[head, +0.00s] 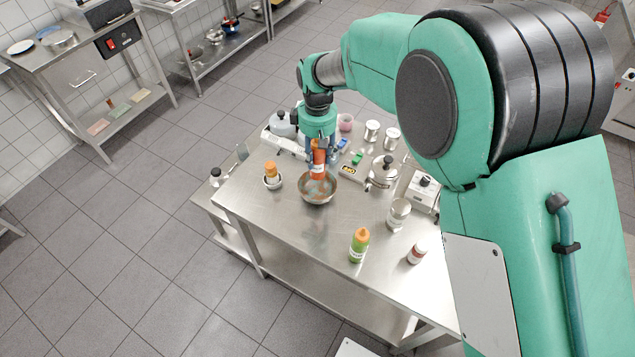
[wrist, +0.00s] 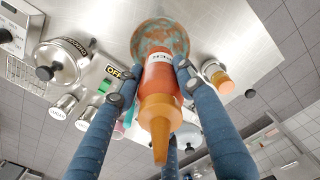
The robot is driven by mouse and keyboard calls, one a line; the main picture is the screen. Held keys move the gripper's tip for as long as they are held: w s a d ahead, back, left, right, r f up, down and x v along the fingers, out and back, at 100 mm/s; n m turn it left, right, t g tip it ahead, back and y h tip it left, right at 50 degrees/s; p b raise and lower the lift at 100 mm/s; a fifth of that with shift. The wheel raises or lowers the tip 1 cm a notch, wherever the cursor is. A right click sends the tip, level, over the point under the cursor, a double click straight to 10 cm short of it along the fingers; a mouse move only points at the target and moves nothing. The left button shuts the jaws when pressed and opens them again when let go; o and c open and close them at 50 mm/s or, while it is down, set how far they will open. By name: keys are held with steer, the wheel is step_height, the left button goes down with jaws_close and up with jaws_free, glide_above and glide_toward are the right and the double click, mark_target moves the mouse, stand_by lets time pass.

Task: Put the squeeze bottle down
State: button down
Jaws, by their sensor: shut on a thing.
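The squeeze bottle (head: 318,160) is orange-red with a white label and an orange nozzle cap. My gripper (head: 318,152) is shut on it, one finger on each side. In the wrist view the bottle (wrist: 160,85) sits between the blue fingers, its nozzle toward the camera and its base away. Its lower end overlaps a round metal bowl (head: 309,196) with reddish patches inside; the bowl also shows in the wrist view (wrist: 160,25). I cannot tell whether the bottle touches the bowl.
The table's front left is clear.

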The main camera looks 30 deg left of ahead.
mark_target(317, 176)
steer(key=shift+f, duration=2.45)
steer(key=shift+f, duration=0.1)
steer(key=shift+f, duration=2.45)
steer(key=shift+f, duration=0.1)
steer(key=c, duration=1.1)
jaws_free()
step_height(317, 176, up, 12)
steer(key=shift+r, duration=0.1)
